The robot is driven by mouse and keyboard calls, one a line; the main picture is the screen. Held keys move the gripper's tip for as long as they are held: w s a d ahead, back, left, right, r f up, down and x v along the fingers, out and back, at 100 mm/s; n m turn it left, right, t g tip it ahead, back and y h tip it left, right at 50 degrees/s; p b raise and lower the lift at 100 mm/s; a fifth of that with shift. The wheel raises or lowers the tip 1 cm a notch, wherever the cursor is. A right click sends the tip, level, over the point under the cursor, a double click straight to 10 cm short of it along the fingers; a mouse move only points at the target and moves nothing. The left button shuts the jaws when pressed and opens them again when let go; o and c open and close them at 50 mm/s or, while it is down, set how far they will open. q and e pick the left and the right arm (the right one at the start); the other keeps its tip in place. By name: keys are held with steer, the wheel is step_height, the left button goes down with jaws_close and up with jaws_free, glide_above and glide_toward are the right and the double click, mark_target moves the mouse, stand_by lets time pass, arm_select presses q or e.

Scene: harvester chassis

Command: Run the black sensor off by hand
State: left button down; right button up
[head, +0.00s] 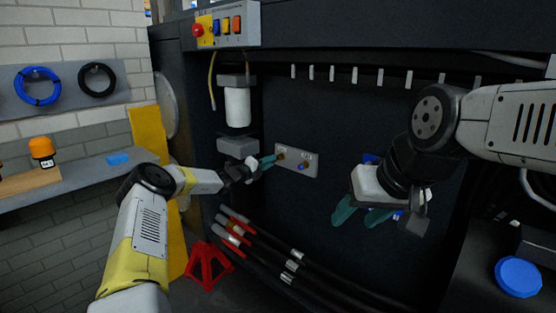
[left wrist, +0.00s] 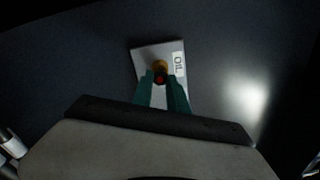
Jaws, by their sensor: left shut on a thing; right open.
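My right gripper (head: 360,217) is open and empty, fingers downward.
A white filter canister (head: 237,107) hangs above left of the panel, below a switch box (head: 240,24). Thick black hoses with red ends (head: 236,232) run below. A red stand (head: 208,266) is on the floor. A shelf (head: 80,176) is at left.

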arm_select(q)
steer(key=v, duration=1)
stand_by(1.1)
steer(key=shift+d, duration=0.1)
